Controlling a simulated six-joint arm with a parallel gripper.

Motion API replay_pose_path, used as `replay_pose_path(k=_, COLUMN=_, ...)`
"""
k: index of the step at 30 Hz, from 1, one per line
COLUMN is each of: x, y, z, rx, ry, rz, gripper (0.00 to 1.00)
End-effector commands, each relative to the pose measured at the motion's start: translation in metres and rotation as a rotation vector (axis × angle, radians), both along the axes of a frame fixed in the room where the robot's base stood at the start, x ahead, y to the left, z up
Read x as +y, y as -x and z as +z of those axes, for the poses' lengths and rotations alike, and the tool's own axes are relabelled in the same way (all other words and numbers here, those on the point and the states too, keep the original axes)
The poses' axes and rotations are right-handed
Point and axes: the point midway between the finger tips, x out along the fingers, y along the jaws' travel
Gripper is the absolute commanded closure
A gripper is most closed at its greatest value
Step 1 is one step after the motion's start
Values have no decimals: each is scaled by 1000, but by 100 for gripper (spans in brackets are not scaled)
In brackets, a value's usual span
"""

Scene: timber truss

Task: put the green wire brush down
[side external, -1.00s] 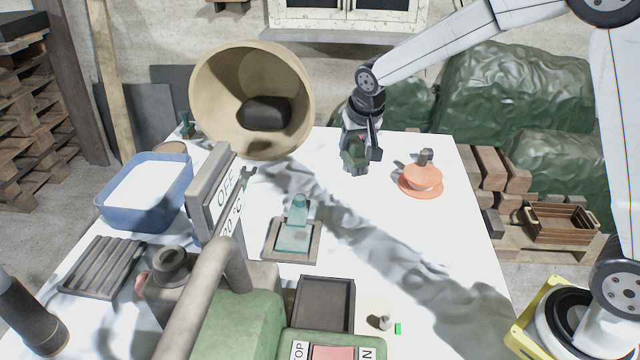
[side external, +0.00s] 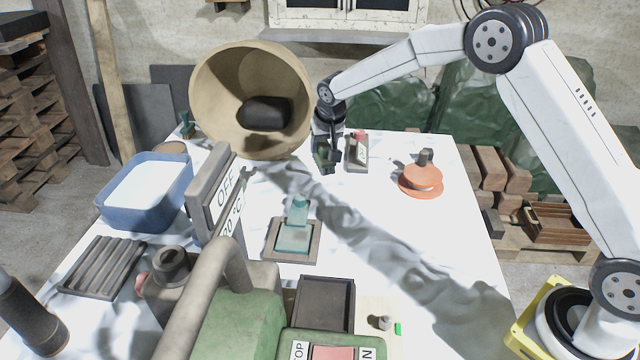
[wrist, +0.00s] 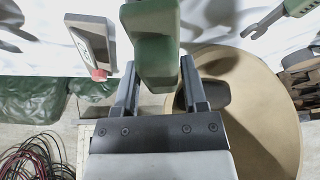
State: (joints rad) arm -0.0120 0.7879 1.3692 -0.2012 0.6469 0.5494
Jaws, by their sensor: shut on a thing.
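My gripper (side external: 326,168) is shut on the green wire brush (wrist: 157,40) and hangs near the far edge of the white table, just right of the big tan bowl. In the wrist view the brush's green body sits between the two fingers of my gripper (wrist: 160,68). In the side view only a small dark green part of the brush (side external: 321,157) shows between the fingers. Its bristles cannot be made out. Whether it touches the table I cannot tell.
The tan bowl (side external: 215,90) with a dark lump stands close left of my gripper. A small display box with a red knob (side external: 358,153) is close right. An orange round thing (side external: 421,178) stands further right. A teal block on a tray (side external: 293,238) is nearer. White table lies clear between.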

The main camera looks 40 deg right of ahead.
Motion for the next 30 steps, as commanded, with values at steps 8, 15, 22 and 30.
replay_pose_path(k=8, x=-1, y=-22, z=-26, rx=-1, ry=0, rz=0, gripper=100)
replay_pose_path(k=15, x=-1, y=-28, z=-33, rx=-2, ry=1, rz=0, gripper=100)
replay_pose_path(k=22, x=-1, y=-30, z=-35, rx=-1, ry=0, rz=0, gripper=100)
replay_pose_path(k=30, x=-1, y=-33, z=-61, rx=0, ry=1, rz=0, gripper=100)
